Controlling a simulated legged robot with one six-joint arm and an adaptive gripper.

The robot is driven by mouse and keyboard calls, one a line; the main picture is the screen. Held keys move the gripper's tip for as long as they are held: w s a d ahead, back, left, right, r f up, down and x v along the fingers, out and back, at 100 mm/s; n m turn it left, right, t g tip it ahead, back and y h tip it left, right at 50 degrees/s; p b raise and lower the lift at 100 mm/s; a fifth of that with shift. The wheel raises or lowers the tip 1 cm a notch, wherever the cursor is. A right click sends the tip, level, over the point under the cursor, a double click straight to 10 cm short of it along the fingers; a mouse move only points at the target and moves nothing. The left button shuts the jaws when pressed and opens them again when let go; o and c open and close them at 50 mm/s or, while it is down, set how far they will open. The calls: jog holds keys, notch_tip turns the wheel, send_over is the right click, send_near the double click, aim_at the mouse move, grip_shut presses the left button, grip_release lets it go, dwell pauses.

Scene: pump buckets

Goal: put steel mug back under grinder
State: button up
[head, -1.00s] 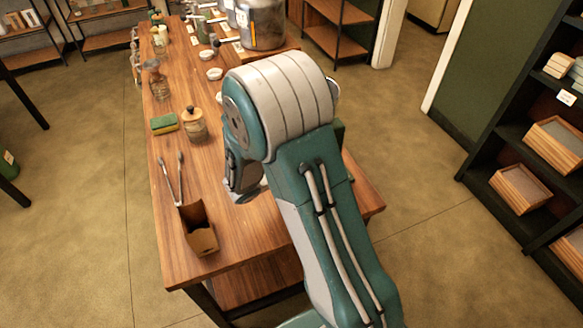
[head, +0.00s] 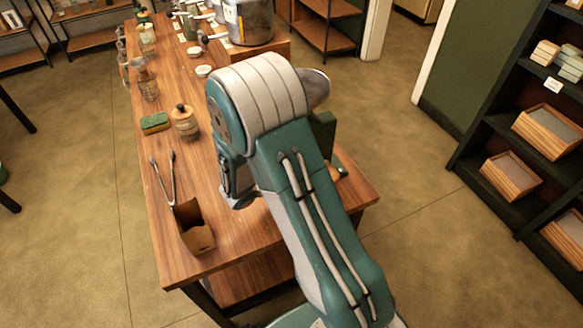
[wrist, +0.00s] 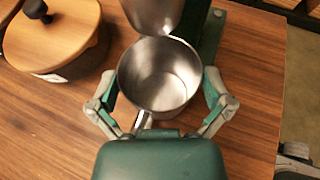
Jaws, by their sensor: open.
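The steel mug (wrist: 160,85) stands upright on the wooden bench in the wrist view, with its handle toward my gripper. My gripper (wrist: 159,84) is open, with one finger on each side of the mug; firm contact cannot be told. The grinder's steel part (wrist: 155,14) is just beyond the mug and slightly overlaps its far rim in the picture. The grinder's green body (wrist: 208,32) is at the upper right. In the head view, the grinder (head: 325,130) shows partly behind my arm. The mug and my fingers are hidden there.
A wooden-lidded pot (wrist: 55,35) stands left of the mug. On the bench are tongs (head: 163,180), a brown open box (head: 194,228), a lidded jar (head: 184,122) and a sponge (head: 155,123). A shelf unit (head: 490,130) stands at the right.

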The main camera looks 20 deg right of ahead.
jog(key=shift+a+r, duration=0.25)
jog(key=shift+a, duration=0.2)
jog(key=v, duration=1.1)
jog(key=s+d+r+m+g+y, duration=0.4)
jog(key=s+r+m+y, duration=0.1)
jog(key=s+r+m, duration=0.6)
jog(key=s+a+r+m+t+y, duration=0.3)
jog(key=s+r+m+y, duration=0.4)
jog(key=m, duration=0.4)
jog(key=shift+a+r+t, duration=0.25)
jog(key=shift+r+t, duration=0.35)
jog(key=shift+t, duration=0.2)
